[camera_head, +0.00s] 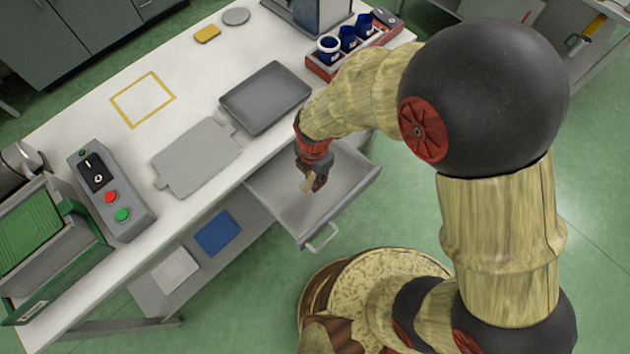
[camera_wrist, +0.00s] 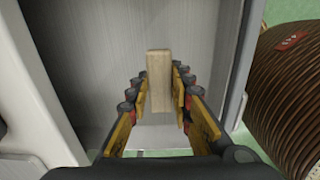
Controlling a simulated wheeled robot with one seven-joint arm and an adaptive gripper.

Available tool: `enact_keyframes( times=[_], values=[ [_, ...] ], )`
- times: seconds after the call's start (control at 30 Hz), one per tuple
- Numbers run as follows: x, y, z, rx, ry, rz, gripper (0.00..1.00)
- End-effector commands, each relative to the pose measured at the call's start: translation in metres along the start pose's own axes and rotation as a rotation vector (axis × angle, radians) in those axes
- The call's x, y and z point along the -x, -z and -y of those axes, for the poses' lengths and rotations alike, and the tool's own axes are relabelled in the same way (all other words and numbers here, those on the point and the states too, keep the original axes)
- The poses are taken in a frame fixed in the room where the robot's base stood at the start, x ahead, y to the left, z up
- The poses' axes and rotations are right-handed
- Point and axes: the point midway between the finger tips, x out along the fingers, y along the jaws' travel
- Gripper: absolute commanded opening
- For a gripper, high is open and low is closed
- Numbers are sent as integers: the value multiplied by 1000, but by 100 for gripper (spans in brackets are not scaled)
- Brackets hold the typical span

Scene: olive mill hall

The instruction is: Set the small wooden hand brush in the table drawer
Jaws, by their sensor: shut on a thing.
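The table drawer (camera_head: 343,207) is pulled open under the table's front edge, and its grey floor looks empty. The drawer also shows in the wrist view (camera_wrist: 105,85). My gripper (camera_head: 314,182) is over the inside of the drawer, pointing down. In the wrist view my gripper (camera_wrist: 160,98) is shut on the small wooden hand brush (camera_wrist: 159,70), a pale wooden block between its yellow-padded fingers. The brush also shows in the head view (camera_head: 307,183). I cannot tell whether the brush touches the drawer floor. Its bristles are hidden.
A grey tray (camera_head: 266,97) and a grey board (camera_head: 198,157) lie on the table near the drawer. A control box (camera_head: 111,196) stands at the left. A red crate with blue cups (camera_head: 352,62) is at the back right. The lower shelf holds a blue item (camera_head: 216,233).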

Motion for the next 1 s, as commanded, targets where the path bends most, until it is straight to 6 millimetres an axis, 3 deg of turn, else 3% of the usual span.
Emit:
enact_keyframes(
  times=[0.23,0.43,0.87,0.9,1.0],
  values=[
    [-14,-11,-5,-2,-1,0,0],
    [-43,-12,-6,0,0,0,0],
    [-48,-12,-6,-1,-2,1,0],
    [-47,-12,-6,-1,-2,1,24],
    [-47,-12,-6,-1,-2,1,29]
  ],
)
